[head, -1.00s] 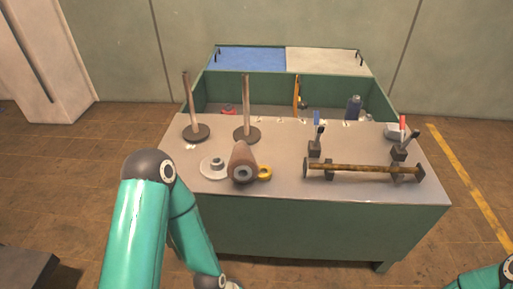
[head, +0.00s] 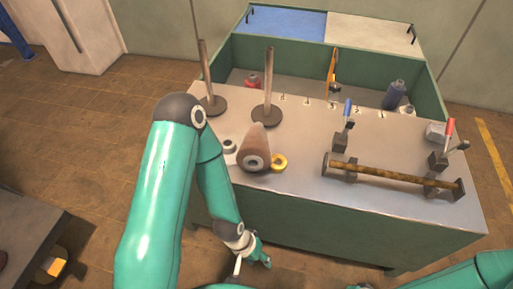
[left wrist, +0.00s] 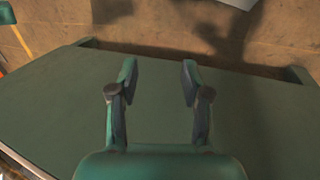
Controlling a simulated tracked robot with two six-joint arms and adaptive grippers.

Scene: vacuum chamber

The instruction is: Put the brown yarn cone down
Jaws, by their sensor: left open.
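The brown yarn cone (head: 255,146) lies on its side on the workbench top, its hollow round end facing me. A yellow ring (head: 279,162) sits right beside it, and a grey-white spool piece (head: 230,147) is on its left. My left gripper (head: 262,264) hangs low in front of the bench, below the top's front edge and apart from the cone. In the left wrist view my left gripper (left wrist: 158,78) is open and empty, in front of the green bench panel (left wrist: 50,115). The cone is not in the left wrist view. My right gripper is not in view.
Two upright posts on round bases, one at the left (head: 207,75) and one nearer the middle (head: 268,90), stand behind the cone. A rusty bar (head: 395,175) on supports lies at the right. A green bin (head: 300,60) adjoins the bench's back.

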